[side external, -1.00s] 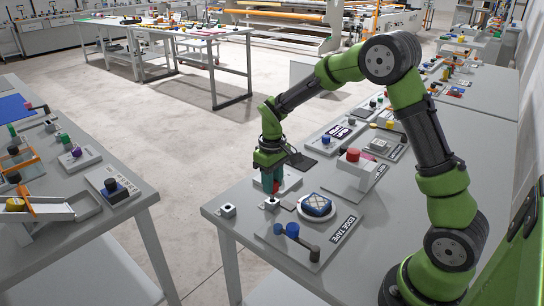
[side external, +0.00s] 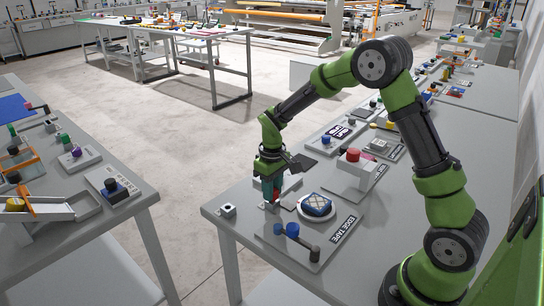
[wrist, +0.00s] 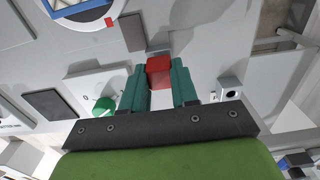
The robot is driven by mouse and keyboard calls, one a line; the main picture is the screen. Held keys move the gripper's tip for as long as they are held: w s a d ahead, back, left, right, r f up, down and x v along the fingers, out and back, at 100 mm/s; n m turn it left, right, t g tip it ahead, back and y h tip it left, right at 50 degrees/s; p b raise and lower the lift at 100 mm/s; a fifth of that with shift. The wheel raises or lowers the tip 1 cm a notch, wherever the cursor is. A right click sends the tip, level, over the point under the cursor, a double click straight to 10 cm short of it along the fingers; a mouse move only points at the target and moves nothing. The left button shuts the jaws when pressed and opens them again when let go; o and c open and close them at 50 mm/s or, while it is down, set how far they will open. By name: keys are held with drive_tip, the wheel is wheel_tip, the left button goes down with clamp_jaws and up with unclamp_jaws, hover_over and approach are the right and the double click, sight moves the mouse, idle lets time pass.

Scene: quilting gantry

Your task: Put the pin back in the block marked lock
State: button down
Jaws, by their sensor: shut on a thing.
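My gripper (side external: 270,197) is low over the near end of the table, with its teal fingers pointing down. In the wrist view my gripper (wrist: 159,82) is shut on a red pin (wrist: 159,71). A little of the red pin (side external: 276,197) shows beside the fingers in the side view. The fingertips and pin are at a small grey block, mostly hidden behind them; I cannot tell whether the pin is in its hole. A second small block (side external: 228,211) with an empty dark hole stands to the left, and also shows in the wrist view (wrist: 229,89). No lock marking is readable.
A blue patterned pad on a white round dish (side external: 317,206) stands just right of my gripper. A blue-knobbed lever on the edge tape plate (side external: 338,234) is in front. A red-button box (side external: 352,170) stands behind right. A green knob (wrist: 105,104) is close by the fingers.

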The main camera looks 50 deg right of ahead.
drive_tip(key=shift+f, duration=0.3)
drive_tip(key=c, duration=0.8)
unclamp_jaws()
drive_tip(key=shift+r, duration=0.1)
wheel_tip(320, 180, up, 17)
drive_tip(key=shift+f, duration=0.15)
drive_tip(key=s+a+r+m+t, duration=0.1)
drive_tip(key=s+a+t, duration=0.1)
drive_tip(key=s, duration=0.4)
drive_tip(key=s+a+r+m+t+y, duration=0.1)
drive_tip(key=s+a+t, duration=0.1)
drive_tip(key=s, duration=0.5)
drive_tip(key=s+a+r+m+t+y, duration=0.1)
drive_tip(key=s+a+r+m+t, duration=0.1)
drive_tip(key=s, duration=0.5)
drive_tip(key=shift+a+t, duration=0.6)
drive_tip(key=shift+a, duration=0.3)
